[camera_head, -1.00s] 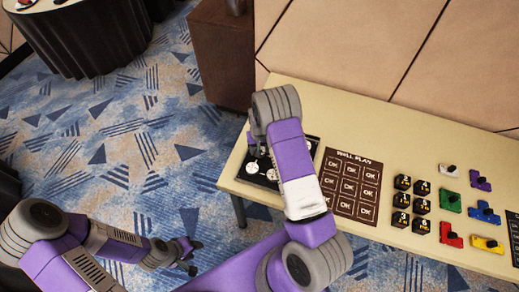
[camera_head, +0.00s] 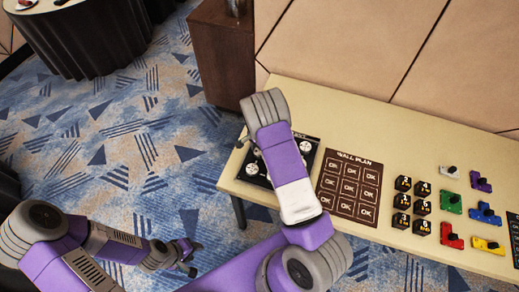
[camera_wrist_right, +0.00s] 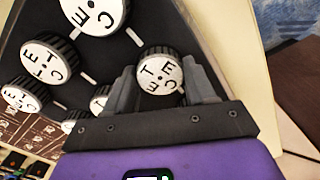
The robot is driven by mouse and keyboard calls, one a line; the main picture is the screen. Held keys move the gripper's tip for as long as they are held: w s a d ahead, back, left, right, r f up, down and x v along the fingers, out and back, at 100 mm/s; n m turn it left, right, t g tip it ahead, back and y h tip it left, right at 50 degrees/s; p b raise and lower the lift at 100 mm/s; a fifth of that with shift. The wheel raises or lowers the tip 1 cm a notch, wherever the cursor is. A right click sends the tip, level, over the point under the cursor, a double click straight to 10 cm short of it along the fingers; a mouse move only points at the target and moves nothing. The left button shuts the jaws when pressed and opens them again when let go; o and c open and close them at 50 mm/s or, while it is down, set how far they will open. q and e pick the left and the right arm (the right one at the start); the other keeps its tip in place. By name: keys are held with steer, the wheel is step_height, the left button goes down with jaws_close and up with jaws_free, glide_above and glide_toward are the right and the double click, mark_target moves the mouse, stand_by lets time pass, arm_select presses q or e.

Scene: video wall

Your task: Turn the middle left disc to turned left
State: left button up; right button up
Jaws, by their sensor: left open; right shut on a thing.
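A dark board (camera_head: 312,141) with white-faced lettered discs lies at the table's left end, mostly covered by my right arm. A front-left disc (camera_head: 252,169) shows beside the arm. In the right wrist view, my right gripper (camera_wrist_right: 160,78) is shut around the black rim of one disc (camera_wrist_right: 161,70) on the board's outer side. Another disc (camera_wrist_right: 95,13) lies further up along that side, and several more lie to the left. The gripper hides part of the board, so I cannot tell for sure which row the held disc is in. My left gripper (camera_head: 194,258) is open and empty, over the carpet.
A brown wall plan sheet (camera_head: 348,187) lies right of the board. Black numbered cubes (camera_head: 402,201) and coloured knobbed pieces (camera_head: 451,202) are further right. A brown cabinet (camera_head: 222,60) stands behind the table's left end.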

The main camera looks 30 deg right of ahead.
steer(key=shift+m, duration=1.7)
steer(key=o, duration=1)
steer(key=shift+o, duration=0.2)
steer(key=shift+r, duration=0.15)
step_height(320, 180, up, 7)
steer(key=shift+r+p, duration=0.15)
steer(key=shift+p, duration=0.55)
